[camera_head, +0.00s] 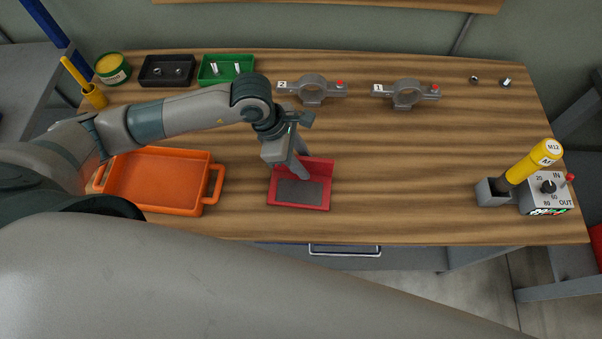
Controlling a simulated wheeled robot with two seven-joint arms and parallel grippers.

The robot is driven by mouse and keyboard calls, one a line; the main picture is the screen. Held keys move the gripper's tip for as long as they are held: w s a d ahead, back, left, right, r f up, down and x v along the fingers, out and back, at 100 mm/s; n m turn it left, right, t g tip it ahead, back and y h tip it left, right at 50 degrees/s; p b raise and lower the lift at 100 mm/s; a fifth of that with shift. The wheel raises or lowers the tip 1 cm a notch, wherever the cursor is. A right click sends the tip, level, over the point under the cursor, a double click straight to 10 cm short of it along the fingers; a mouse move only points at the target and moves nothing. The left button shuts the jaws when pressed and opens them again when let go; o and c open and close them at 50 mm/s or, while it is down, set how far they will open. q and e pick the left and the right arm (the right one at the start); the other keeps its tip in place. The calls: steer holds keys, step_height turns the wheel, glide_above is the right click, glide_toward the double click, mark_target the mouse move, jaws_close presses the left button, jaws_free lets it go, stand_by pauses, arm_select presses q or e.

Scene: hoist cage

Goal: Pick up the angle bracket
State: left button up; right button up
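My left gripper (299,163) reaches in from the left and points down over a red piece (325,175) with a raised back and a dark grey floor plate (299,192). The gripper overlaps the back and left part of this piece. Whether it touches it, and whether its fingers are open or shut, I cannot tell. No separate angle bracket shows clearly; I cannot tell whether the red piece holds one or whether the gripper hides it. My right gripper is not in view.
An orange tray (212,190) stands left of the red piece. Two grey ring clamps, one here (312,91) and one here (406,95), lie behind. Black (166,71) and green (226,70) trays stand at the back left. A yellow-handled tool (532,163) stands right. The centre right is clear.

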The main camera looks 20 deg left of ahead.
arm_select(q)
steer(key=shift+f, duration=0.1)
stand_by(0.3)
jaws_close()
stand_by(1.2)
steer(key=shift+w, duration=0.1)
